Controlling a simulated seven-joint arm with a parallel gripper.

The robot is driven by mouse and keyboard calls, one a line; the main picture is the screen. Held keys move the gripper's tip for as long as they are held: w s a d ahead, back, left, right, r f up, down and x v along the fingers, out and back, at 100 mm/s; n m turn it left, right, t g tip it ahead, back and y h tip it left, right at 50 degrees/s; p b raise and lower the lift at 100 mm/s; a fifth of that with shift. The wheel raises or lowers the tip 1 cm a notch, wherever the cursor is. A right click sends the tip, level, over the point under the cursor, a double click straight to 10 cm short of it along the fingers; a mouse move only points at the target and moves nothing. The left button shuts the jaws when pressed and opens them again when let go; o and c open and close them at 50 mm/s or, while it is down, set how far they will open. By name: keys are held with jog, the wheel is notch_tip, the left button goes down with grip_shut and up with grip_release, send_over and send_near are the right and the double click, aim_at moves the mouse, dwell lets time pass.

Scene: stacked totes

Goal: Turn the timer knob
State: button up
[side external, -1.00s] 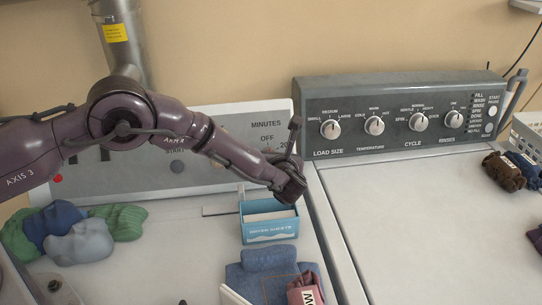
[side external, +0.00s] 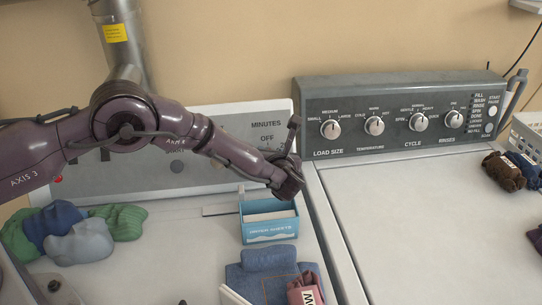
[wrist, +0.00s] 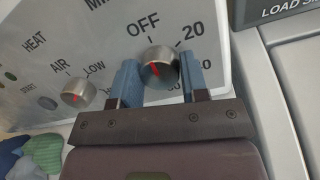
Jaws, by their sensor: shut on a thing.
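The timer knob (wrist: 160,70) is a round silver knob with a red pointer line, on the pale dryer panel (wrist: 105,50) below the printed OFF and 20. Its red line points up and slightly left, close to OFF. My gripper (wrist: 159,82) has its two blue fingers on either side of the knob and is shut on it. In the side view my gripper (side external: 289,182) is in front of the panel's right end, above the blue dryer sheets box (side external: 270,228); my arm hides the knob there.
A second silver knob (wrist: 78,94), marked AIR, LOW and HEAT, is left of the timer knob. The washer's dark panel (side external: 405,115) stands at the right. Green, blue and grey cloths (side external: 80,245) lie at left; folded denim (side external: 268,262) lies in front. The washer top is largely clear.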

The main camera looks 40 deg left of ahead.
jog(key=m+t, duration=0.1)
jog(key=m, duration=0.5)
jog(key=shift+s+h, duration=0.1)
jog(key=shift+h, duration=0.3)
jog(key=m, duration=0.6)
jog(key=shift+h, duration=0.4)
jog(key=m+h, duration=0.1)
jog(key=m, duration=0.5)
jog(key=shift+f, duration=0.1)
jog(key=shift+m+g, duration=0.3)
jog(key=shift+m, duration=2.2)
jog(key=o, duration=0.9)
jog(key=v, duration=1.3)
jog(key=shift+a, duration=0.2)
